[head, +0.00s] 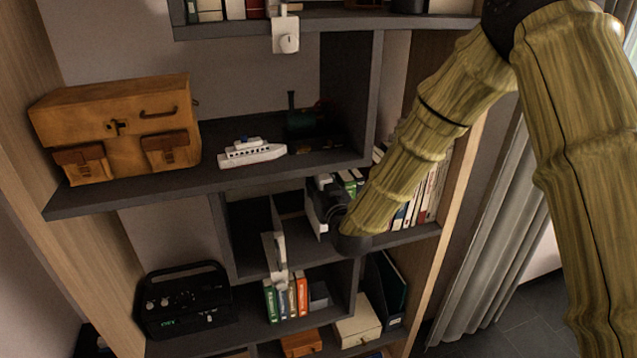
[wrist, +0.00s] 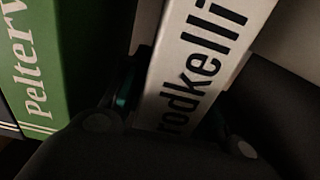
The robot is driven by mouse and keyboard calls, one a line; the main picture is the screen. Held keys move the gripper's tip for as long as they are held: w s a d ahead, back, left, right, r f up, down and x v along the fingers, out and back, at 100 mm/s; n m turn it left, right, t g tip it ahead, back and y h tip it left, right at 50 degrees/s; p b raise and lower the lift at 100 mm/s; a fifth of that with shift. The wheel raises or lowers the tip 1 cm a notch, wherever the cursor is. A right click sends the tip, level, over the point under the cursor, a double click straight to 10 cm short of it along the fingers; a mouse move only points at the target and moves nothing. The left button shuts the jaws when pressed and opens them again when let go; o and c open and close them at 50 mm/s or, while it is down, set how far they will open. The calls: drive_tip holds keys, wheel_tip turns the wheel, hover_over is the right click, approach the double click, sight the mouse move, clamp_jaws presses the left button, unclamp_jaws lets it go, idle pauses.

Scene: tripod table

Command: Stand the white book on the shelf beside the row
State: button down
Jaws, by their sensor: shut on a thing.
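The white book (wrist: 205,55), with black lettering on its spine, is between the fingers of my gripper (wrist: 178,108) in the wrist view. The gripper is shut on it. In the head view my gripper (head: 328,200) is inside the middle shelf, at the left end of the book row (head: 428,190). A pale strip of the white book (head: 314,218) shows left of it, roughly upright. A green book (wrist: 55,60) of the row stands left of the white book in the wrist view, with a dark gap between. Whether the white book's foot touches the shelf is hidden.
The shelf board (head: 400,237) runs under the row. Left of the white book is a dark, mostly empty compartment (head: 250,225). A toy ship (head: 252,152) and a brown case (head: 115,125) stand on the board above. A black radio (head: 183,300) stands lower left.

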drive_tip(key=shift+f+p, duration=0.35)
drive_tip(key=shift+f, duration=0.5)
drive_tip(key=c, duration=1.4)
unclamp_jaws()
drive_tip(key=shift+f, duration=0.1)
drive_tip(key=shift+s, duration=0.1)
drive_tip(key=b+v, duration=0.5)
drive_tip(key=v, duration=0.7)
